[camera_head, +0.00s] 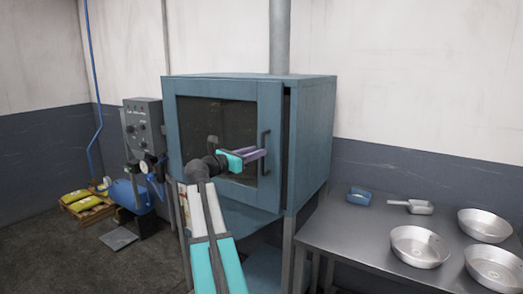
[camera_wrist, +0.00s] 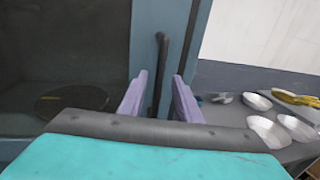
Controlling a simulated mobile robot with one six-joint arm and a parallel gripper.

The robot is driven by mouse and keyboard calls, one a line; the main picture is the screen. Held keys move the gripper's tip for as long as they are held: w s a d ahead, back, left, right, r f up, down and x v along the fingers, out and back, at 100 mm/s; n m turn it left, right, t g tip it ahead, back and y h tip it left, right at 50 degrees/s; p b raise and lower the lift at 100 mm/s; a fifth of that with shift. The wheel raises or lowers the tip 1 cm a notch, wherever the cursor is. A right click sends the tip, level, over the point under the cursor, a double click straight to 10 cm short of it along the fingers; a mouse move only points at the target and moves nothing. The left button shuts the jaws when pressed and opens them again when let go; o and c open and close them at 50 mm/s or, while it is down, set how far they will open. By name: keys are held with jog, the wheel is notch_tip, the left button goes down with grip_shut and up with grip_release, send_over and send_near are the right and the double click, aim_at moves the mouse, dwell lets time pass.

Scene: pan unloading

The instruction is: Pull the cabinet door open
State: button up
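The blue-grey cabinet (camera_head: 312,140) stands on legs against the back wall. Its door (camera_head: 185,140) has a dark window and a vertical black handle (camera_head: 265,140) near its right edge. A narrow dark gap shows between the door's right edge and the cabinet body. My gripper (camera_head: 263,154) is at the handle's height, with purple fingers. In the wrist view, the handle (camera_wrist: 162,60) appears between the two spread fingertips (camera_wrist: 160,76), with space visible on both sides. I cannot tell how far the fingers reach around it.
A metal table (camera_head: 340,225) at the right holds several round pans (camera_head: 420,247), a scoop (camera_head: 418,207) and a blue tray (camera_head: 359,196). A control box (camera_head: 143,125), a blue tank (camera_head: 128,195) and a pallet with yellow bags (camera_head: 76,197) stand at the left.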

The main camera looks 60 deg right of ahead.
jog(key=shift+p+x, duration=0.3)
jog(key=shift+x, duration=2.1)
